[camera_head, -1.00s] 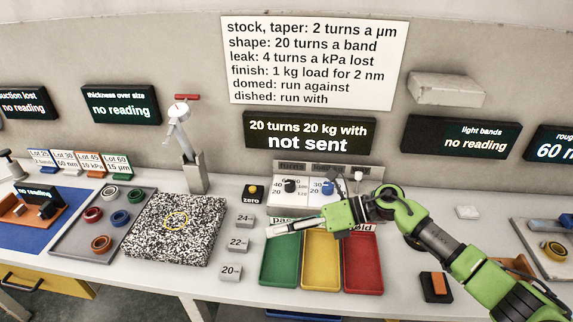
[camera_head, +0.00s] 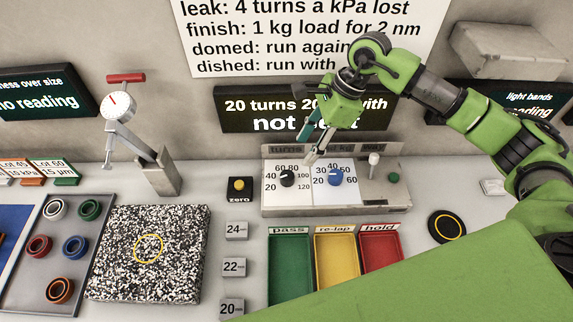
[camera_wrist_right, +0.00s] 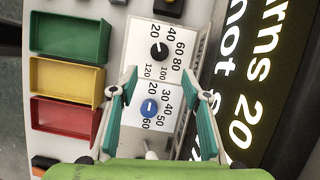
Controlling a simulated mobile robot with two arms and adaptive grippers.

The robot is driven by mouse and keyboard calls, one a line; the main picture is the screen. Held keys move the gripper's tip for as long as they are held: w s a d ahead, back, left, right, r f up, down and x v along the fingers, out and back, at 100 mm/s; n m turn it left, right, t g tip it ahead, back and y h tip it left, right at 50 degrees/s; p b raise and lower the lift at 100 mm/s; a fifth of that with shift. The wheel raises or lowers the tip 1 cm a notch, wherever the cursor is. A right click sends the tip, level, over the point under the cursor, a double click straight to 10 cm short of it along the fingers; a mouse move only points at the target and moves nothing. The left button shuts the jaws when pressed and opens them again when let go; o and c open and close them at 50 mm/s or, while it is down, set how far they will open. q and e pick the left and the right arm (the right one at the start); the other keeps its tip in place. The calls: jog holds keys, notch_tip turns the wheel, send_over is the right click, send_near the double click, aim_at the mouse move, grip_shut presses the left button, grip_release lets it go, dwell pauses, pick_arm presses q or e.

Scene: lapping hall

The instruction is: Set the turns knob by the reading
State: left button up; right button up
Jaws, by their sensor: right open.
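The black turns knob (camera_head: 287,178) sits on the left white dial of the grey control panel (camera_head: 390,196); its pointer is too small to read surely. It also shows in the right wrist view (camera_wrist_right: 159,51). The blue kg knob (camera_head: 335,178) is beside it. My right gripper (camera_head: 311,157) is above and behind the dials, fingers pointing down and apart. In the right wrist view its teal fingers (camera_wrist_right: 161,79) are open and empty, with both knobs seen between and beyond them. The dark display (camera_head: 235,120) reads 20 turns, 20 kg, with, not sent, partly covered by my gripper. My left gripper is out of view.
A wall notice (camera_head: 230,45) gives the rules; its top is cut off. A thickness display (camera_head: 40,95) shows no reading. A white-tipped lever (camera_head: 373,165) stands right of the knobs. Green (camera_head: 289,290), yellow (camera_head: 336,267) and red (camera_head: 381,254) trays lie in front.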

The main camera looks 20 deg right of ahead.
aim_at(288, 175)
jog(key=p+x, duration=0.3)
jog(key=x, duration=0.7)
jog(key=shift+a+f, duration=0.4)
jog(key=shift+f, duration=0.35)
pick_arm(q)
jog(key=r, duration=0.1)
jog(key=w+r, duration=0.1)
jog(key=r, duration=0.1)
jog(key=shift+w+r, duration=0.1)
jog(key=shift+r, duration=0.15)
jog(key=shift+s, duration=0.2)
pick_arm(e)
jog(key=c, duration=1.1)
